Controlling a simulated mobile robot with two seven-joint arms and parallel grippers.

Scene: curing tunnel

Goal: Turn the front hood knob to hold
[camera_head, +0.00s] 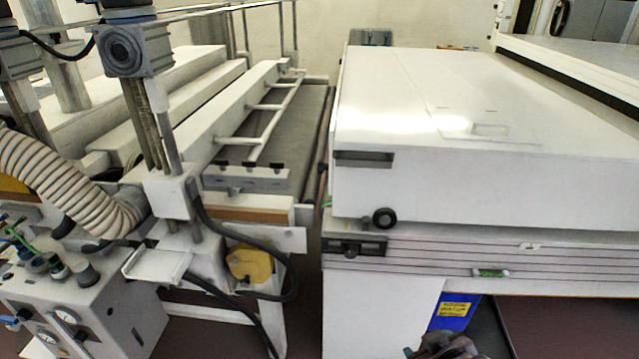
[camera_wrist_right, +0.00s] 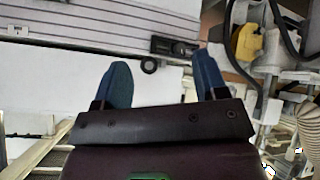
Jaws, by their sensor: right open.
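The front hood knob (camera_head: 383,217) is a small round black knob low on the front of the white hood (camera_head: 480,185), near its left corner. In the right wrist view, which looks upside down, the knob (camera_wrist_right: 148,65) shows between and beyond the fingertips. My right gripper (camera_wrist_right: 163,72) is open and empty, its two blue fingers spread apart, not touching the knob. In the head view a dark part of my right arm shows at the bottom edge. The knob's marking is too small to read. My left gripper is not in view.
A black recessed plate (camera_head: 355,247) sits just below the knob on the ribbed white frame. A green level (camera_head: 491,273) is on that frame. A blue item with a yellow label (camera_head: 455,310) is underneath. A machine with a ribbed hose (camera_head: 75,180) stands left, beyond a narrow gap.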

